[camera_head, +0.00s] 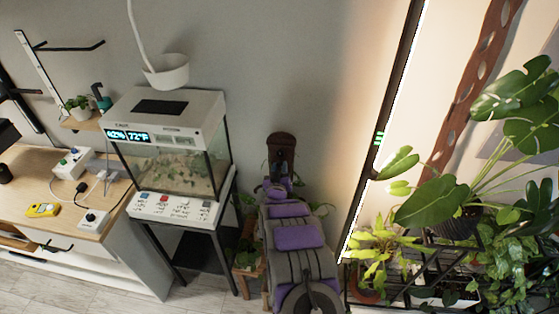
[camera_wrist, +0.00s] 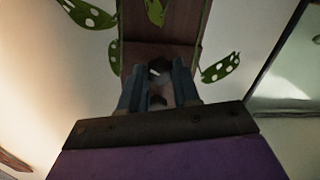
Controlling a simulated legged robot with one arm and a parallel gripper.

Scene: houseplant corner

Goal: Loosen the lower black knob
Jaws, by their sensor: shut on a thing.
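My gripper (camera_wrist: 158,78) points at a brown wooden board (camera_wrist: 160,22) in the wrist view. Its two blue-grey fingers are closed around a small dark knob (camera_wrist: 158,69) on the board's face. The knob is dim and partly hidden by the fingers, so its turn cannot be read. In the head view, the board (camera_head: 281,139) stands against the grey wall. My gripper (camera_head: 280,163) is at its front there, and my own arm hides the knob and the board's lower part. I cannot make out a second knob in either view.
Green leaves with pale spots (camera_wrist: 221,68) hang close on both sides of the board. A terrarium (camera_head: 175,140) on a black stand is to the left. A plant rack (camera_head: 420,275) and a tall lit panel edge (camera_head: 380,140) are to the right.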

